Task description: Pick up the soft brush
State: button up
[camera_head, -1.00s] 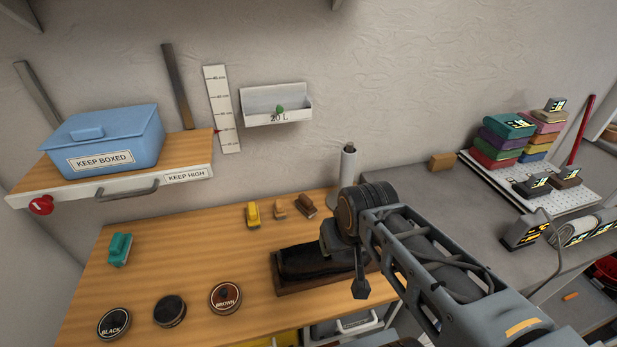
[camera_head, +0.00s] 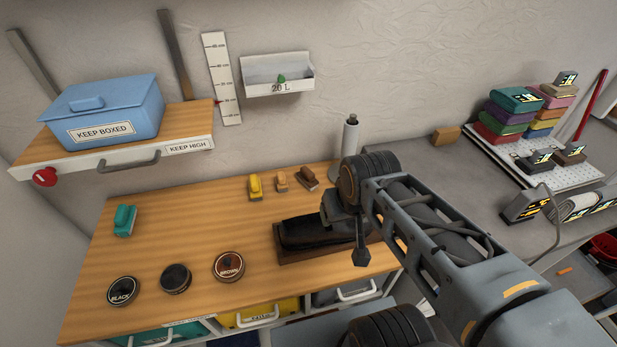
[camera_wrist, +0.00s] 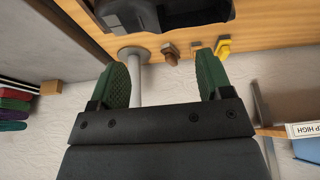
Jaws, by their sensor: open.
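Small brush-like blocks stand on the wooden bench: a teal one (camera_head: 124,220) at the left, and a yellow one (camera_head: 255,186), a tan one (camera_head: 281,181) and a brown one (camera_head: 308,177) in a row at the back. No label shows which is the soft brush. The wrist view shows the yellow (camera_wrist: 223,46), tan (camera_wrist: 195,46) and brown (camera_wrist: 170,54) blocks beyond the fingers. My gripper (camera_wrist: 162,62) is open with nothing held between its green fingers. In the head view my arm hides the fingers.
A dark shoe in a wooden tray (camera_head: 290,257) lies in front of the row. Round tins, including BLACK (camera_head: 122,290) and BROWN (camera_head: 228,266), sit at the front. A shelf with a blue box (camera_head: 105,110) overhangs the left.

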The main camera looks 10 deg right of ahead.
jog(key=n+g, duration=0.3)
jog(key=n, duration=0.1)
send_near(307, 171)
jog(key=shift+s+d+y+p, duration=0.1)
jog(key=shift+d+y+p, duration=0.15)
jog(key=shift+y+p, duration=0.2)
jog(key=f, duration=0.5)
jog(key=w+f+p, duration=0.1)
jog(key=f, duration=0.2)
jog(key=shift+w+a, duration=0.1)
jog(key=shift+a, duration=0.1)
jog(key=shift+n, duration=0.3)
jog(key=shift+w+f+p, duration=0.15)
jog(key=shift+f+p, duration=0.35)
jog(key=shift+f, duration=0.85)
jog(key=shift+w+f+p, duration=0.15)
jog(key=shift+f+p, duration=0.3)
jog(key=shift+f, duration=0.85)
